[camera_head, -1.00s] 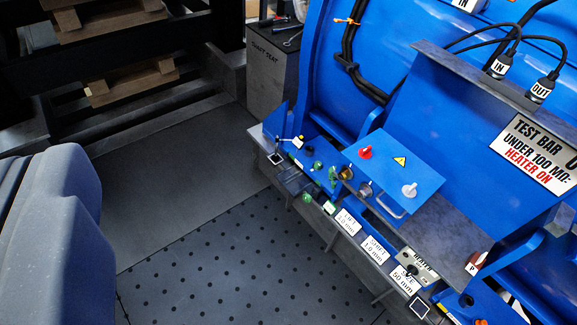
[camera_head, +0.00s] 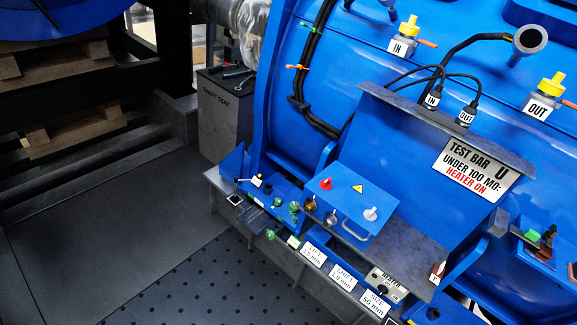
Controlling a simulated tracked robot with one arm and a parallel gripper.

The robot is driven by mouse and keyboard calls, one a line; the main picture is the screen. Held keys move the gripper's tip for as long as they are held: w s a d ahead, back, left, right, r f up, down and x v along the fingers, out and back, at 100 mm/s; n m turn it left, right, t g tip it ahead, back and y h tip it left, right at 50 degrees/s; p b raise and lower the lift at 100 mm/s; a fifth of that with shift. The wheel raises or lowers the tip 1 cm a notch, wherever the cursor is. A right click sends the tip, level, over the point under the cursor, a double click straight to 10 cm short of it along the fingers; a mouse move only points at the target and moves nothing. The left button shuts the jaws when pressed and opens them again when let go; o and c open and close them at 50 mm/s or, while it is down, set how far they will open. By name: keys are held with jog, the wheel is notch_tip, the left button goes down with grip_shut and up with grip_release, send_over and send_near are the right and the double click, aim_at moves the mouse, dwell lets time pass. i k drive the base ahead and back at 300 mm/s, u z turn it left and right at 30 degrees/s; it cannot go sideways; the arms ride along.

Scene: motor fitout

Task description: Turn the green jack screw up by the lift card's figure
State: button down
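Several small green parts show at the left end of the blue motor's foot. An upright green screw (camera_head: 294,208) stands beside the blue box, with a smaller green piece (camera_head: 278,201) left of it. A green knob (camera_head: 270,235) sits lower, on the front edge. I cannot tell for sure which one is the jack screw. The white lift card (camera_head: 313,254) is on the front edge, right of them; its figure in mm is too small to read surely. My gripper is not in view.
A shift card (camera_head: 344,277) and size card (camera_head: 376,303) follow rightward, near the heater box (camera_head: 386,284). A blue box (camera_head: 352,205) with red and white knobs stands above. A grey shaft seat cabinet (camera_head: 222,115) is behind left. The dotted floor (camera_head: 205,285) in front is clear.

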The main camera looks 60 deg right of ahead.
aim_at(292, 207)
jog(key=z, duration=0.05)
jog(key=i, duration=5.65)
jog(key=z, duration=3.8)
